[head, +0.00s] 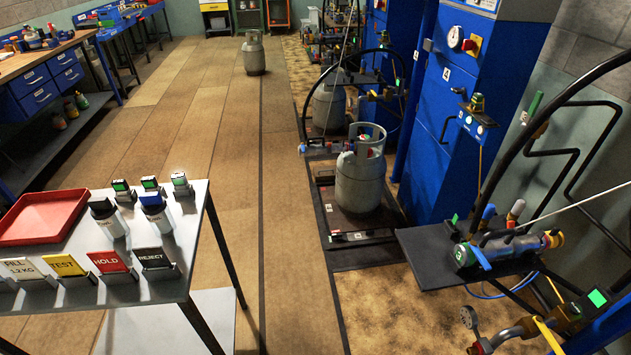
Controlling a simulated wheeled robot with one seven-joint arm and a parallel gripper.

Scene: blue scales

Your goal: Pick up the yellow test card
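The yellow TEST card (65,265) leans tilted back in a holder at the front left of the grey table. It stands between the white FILL card (20,268) on its left and the red HOLD card (108,262) on its right. The black REJECT card (153,259) is at the right end of the row. The face of the yellow card is unobstructed. My gripper is not in view.
A grey gas cylinder (360,180) stands on a platform beside the blue cabinet (470,90). The wooden floor (190,120) between benches is mostly clear.

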